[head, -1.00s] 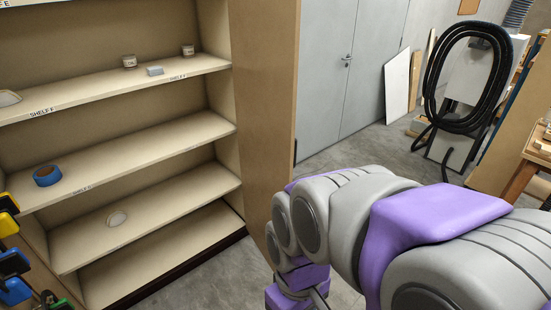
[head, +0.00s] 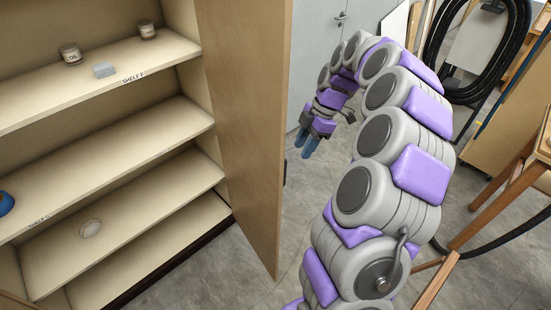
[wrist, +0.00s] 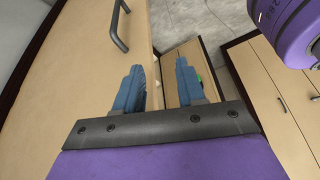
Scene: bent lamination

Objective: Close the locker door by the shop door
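The locker door (head: 245,130) is a tall tan wooden panel. It stands open, jutting out from the right side of the shelved locker (head: 120,190). A dark handle shows at its free edge in the head view; in the wrist view the door handle (wrist: 118,28) is a black bar on a tan panel (wrist: 80,70). My gripper (head: 309,147) is to the right of the door, on its outer side. Its two blue fingers (wrist: 160,85) are apart with nothing between them. I cannot tell whether a finger touches the panel. The grey shop door (head: 322,60) stands behind.
The shelves hold an oil jar (head: 70,54), another jar (head: 147,30), a small grey block (head: 104,70) and blue tape (head: 5,203). A hose coil (head: 485,45) and wooden table (head: 520,185) stand at right. Grey floor (head: 235,290) is clear before the locker.

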